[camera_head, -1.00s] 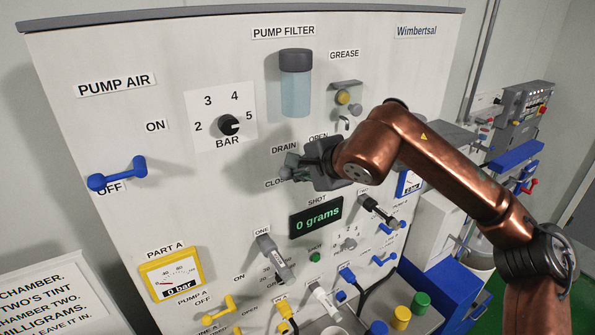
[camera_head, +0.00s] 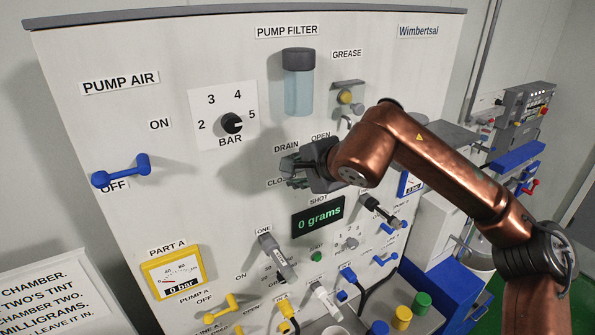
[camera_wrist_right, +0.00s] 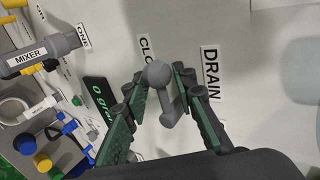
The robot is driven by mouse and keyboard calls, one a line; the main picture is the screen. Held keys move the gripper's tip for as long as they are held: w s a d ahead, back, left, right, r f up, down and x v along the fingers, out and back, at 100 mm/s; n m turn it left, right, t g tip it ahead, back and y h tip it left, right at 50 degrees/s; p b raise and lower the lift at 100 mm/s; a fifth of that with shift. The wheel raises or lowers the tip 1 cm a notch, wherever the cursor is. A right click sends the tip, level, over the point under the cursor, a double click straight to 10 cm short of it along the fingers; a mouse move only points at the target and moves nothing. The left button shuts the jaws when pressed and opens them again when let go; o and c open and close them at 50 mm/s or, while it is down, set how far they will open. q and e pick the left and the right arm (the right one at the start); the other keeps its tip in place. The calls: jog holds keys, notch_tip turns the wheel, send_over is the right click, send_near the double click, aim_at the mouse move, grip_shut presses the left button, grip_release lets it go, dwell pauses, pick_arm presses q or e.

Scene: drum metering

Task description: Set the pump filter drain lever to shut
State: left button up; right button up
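The grey drain lever (camera_wrist_right: 169,103), with a round knob at its end, shows in the right wrist view between the two fingers of my right gripper (camera_wrist_right: 159,75). The fingers stand apart with gaps beside the lever; I see no clear grip on it. The knob lies near the partly hidden closed label (camera_wrist_right: 147,52), with the drain label (camera_wrist_right: 211,75) to the right. In the head view my right gripper (camera_head: 290,171) is at the panel below the drain label (camera_head: 286,147) and hides the lever. The filter bowl (camera_head: 298,85) is above. My left gripper is not in view.
The grams display (camera_head: 318,217) is just below my right gripper. A grease tap (camera_head: 345,97) is above it, and a grey mixer lever (camera_head: 277,257) is lower down. The blue pump air lever (camera_head: 121,172) is at the left. The panel between is mostly clear.

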jog(key=shift+a, duration=0.15)
jog(key=shift+d+r, duration=0.1)
jog(key=shift+d, duration=0.25)
jog(key=v, duration=1.1)
jog(key=shift+s+a, duration=0.2)
jog(key=shift+s, duration=0.25)
jog(key=shift+r, duration=0.15)
